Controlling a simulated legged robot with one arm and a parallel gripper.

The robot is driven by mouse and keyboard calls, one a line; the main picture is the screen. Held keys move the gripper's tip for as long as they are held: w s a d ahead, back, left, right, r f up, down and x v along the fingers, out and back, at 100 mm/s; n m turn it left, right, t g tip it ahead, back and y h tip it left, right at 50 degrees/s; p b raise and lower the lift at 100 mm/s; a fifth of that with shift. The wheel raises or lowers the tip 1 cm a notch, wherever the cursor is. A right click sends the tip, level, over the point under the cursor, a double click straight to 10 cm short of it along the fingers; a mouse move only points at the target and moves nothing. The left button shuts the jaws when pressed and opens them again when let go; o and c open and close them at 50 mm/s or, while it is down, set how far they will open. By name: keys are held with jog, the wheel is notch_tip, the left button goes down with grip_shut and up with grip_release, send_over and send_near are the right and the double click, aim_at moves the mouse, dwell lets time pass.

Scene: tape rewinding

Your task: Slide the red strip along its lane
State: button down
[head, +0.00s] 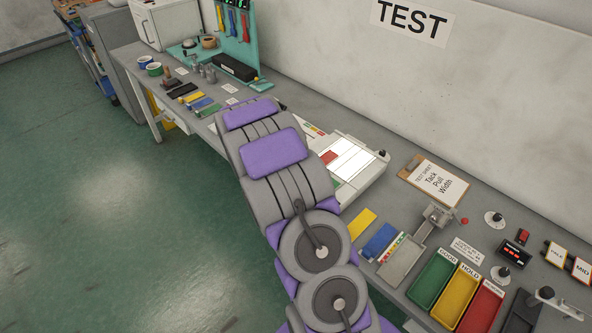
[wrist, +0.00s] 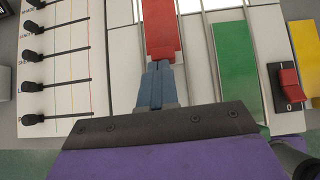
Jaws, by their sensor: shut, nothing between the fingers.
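The red strip (wrist: 162,28) lies lengthwise in a lane of the white panel (wrist: 121,60), at the top middle of the wrist view. In the head view a small red patch (head: 329,157) of it shows on the bright-topped device (head: 369,176), just beyond my arm. My gripper (wrist: 158,66) is shut and empty, its blue-grey fingertips at the near end of the red strip. I cannot tell whether they touch it. In the head view my arm hides the gripper.
A green strip (wrist: 236,68) and a yellow strip (wrist: 306,50) lie to the right, with a red switch (wrist: 289,84) between them. Several black slider knobs (wrist: 33,86) line the left. In the head view, a clipboard (head: 434,182) and coloured trays (head: 457,296) are right of the device.

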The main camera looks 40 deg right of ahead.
jog(key=p, duration=0.3)
send_near(324, 159)
jog(key=x, duration=0.3)
jog(key=shift+w+d+f, duration=0.1)
jog(key=shift+w+f, duration=0.05)
jog(key=shift+f, duration=0.2)
jog(key=shift+d+f+p, duration=0.2)
jog(key=shift+d+p, duration=0.1)
jog(key=shift+d, duration=0.2)
jog(key=shift+w+a, duration=0.15)
jog(key=shift+a, duration=0.7)
jog(key=a, duration=0.2)
jog(key=shift+a, duration=0.35)
jog(key=p+v, duration=0.2)
jog(key=v, duration=0.8)
jog(key=shift+f, duration=0.1)
